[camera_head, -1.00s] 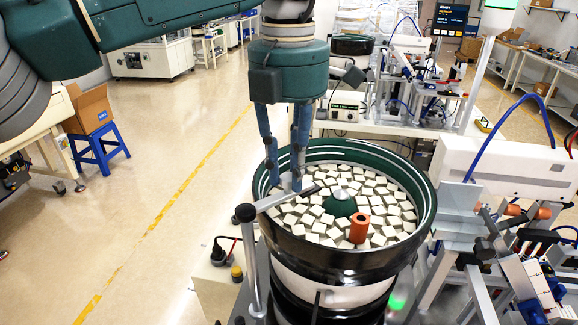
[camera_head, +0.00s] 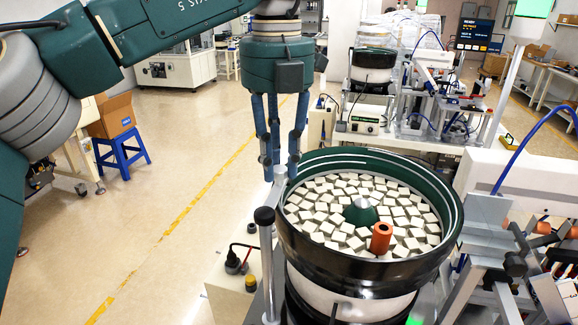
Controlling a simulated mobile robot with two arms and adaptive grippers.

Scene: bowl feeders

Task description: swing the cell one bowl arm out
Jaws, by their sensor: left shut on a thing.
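The cell one bowl (camera_head: 452,250) is a black-rimmed, green-lined feeder bowl full of pale square blocks. The bowl arm (camera_head: 275,192) is a short grey metal bar on a post (camera_head: 267,270) with a black knob on top, at the bowl's left side. The bar points away from me, along the outside of the left rim, and no longer crosses over the blocks. My left gripper (camera_head: 279,170) points down with its blue fingers shut on the bar near its far end. The fingers partly hide that end. My right gripper is not in view.
An orange cylinder (camera_head: 381,238) stands among the blocks beside the green centre cone (camera_head: 361,213). A second bowl feeder (camera_head: 373,60) and a control box (camera_head: 364,119) stand behind. Open floor lies left, with a blue stool (camera_head: 121,152).

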